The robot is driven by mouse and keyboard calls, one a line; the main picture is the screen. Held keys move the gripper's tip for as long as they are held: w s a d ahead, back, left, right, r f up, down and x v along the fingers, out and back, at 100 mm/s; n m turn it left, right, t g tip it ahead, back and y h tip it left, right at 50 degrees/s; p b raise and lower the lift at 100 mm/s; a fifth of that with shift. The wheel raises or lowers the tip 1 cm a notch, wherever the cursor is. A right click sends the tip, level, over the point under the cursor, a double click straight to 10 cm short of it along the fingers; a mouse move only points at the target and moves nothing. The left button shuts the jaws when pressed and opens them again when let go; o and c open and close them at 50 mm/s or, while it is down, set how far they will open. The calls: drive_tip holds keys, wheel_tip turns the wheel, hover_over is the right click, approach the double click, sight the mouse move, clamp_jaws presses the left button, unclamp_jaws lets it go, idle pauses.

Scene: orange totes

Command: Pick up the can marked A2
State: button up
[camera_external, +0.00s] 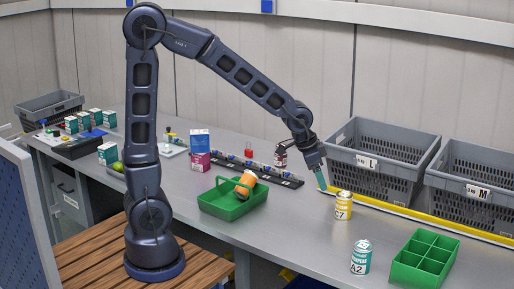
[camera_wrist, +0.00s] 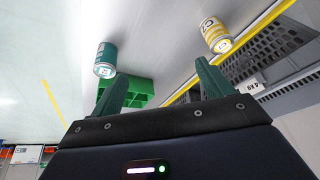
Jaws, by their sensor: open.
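The can marked A2 (camera_external: 361,257) is teal and white and stands upright on the grey table near the front edge, left of the green divided box. It also shows in the wrist view as a teal can (camera_wrist: 106,59), beyond my left finger. My gripper (camera_external: 321,179) is above the table, behind and to the left of the A2 can and apart from it. In the wrist view my gripper (camera_wrist: 160,68) has its two green fingers spread, with nothing between them.
A yellow C7 can (camera_external: 343,206) stands close to my gripper. A green divided box (camera_external: 424,259) is right of the A2 can. Grey crates marked L (camera_external: 378,166) and M (camera_external: 472,190) stand behind the yellow strip. A green tray (camera_external: 222,205) holds an orange item.

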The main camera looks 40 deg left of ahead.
sight(362, 245)
drive_tip(key=shift+s+d+f+m+g+h, duration=0.25)
drive_tip(key=shift+s+d+f+m, duration=0.45)
drive_tip(key=shift+d+f, duration=2)
drive_tip(key=shift+s+d+f+m+g+h, duration=0.2)
drive_tip(key=shift+s+d+f+m, duration=0.5)
drive_tip(key=shift+d+f, duration=2)
drive_tip(key=shift+s+d+f+m+g+h, duration=0.25)
drive_tip(key=shift+s+d+f, duration=1.15)
drive_tip(key=shift+d, duration=2.25)
drive_tip(key=shift+x, duration=2.9)
drive_tip(key=c, duration=1.3)
drive_tip(key=shift+r, duration=0.1)
